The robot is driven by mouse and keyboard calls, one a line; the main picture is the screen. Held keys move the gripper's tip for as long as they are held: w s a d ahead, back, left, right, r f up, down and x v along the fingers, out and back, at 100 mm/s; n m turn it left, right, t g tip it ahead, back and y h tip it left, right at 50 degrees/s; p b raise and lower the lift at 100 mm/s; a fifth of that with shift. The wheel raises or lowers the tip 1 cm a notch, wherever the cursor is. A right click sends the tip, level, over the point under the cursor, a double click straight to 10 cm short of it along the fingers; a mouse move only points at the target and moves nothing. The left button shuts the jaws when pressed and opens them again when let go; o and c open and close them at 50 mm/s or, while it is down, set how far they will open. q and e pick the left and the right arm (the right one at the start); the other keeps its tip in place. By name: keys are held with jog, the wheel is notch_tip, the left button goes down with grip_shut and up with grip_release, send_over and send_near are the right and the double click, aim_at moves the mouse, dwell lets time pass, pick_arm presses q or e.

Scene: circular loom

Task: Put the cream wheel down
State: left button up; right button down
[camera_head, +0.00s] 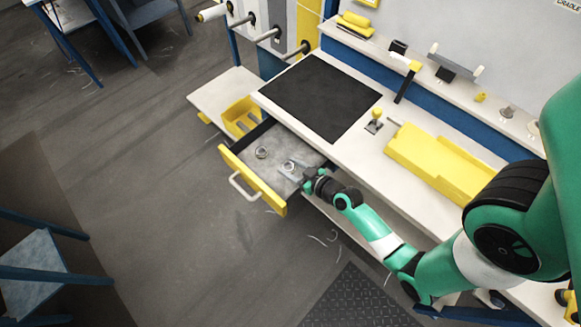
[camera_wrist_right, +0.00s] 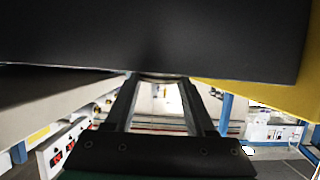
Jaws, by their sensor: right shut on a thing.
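My right gripper (camera_head: 301,177) reaches over the right side of the open drawer (camera_head: 236,170). It is shut on a small pale round thing, which I take to be the cream wheel (camera_head: 288,165), at or just above the drawer's grey floor. I cannot tell whether the wheel touches the floor. In the right wrist view, the two fingers of the right gripper (camera_wrist_right: 160,85) run up to a dark panel that hides their tips. Only a thin curved edge shows between them. My left gripper is not in view.
Another small round metallic piece (camera_head: 262,152) lies in the drawer, left of the wheel. The drawer has a yellow front and pale handle (camera_head: 240,188).

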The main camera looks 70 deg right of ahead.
jog(key=shift+f+b, duration=0.45)
jog(key=shift+f, duration=0.1)
jog(key=shift+c, duration=1.2)
grip_release()
jog(key=shift+r, duration=0.15)
jog(key=shift+s+a+r+p, duration=0.1)
jog(key=shift+s+r+p, duration=0.1)
jog(key=shift+r+p, duration=0.65)
jog(key=b+v, duration=0.1)
jog(key=v, duration=1)
jog(key=shift+s, duration=0.2)
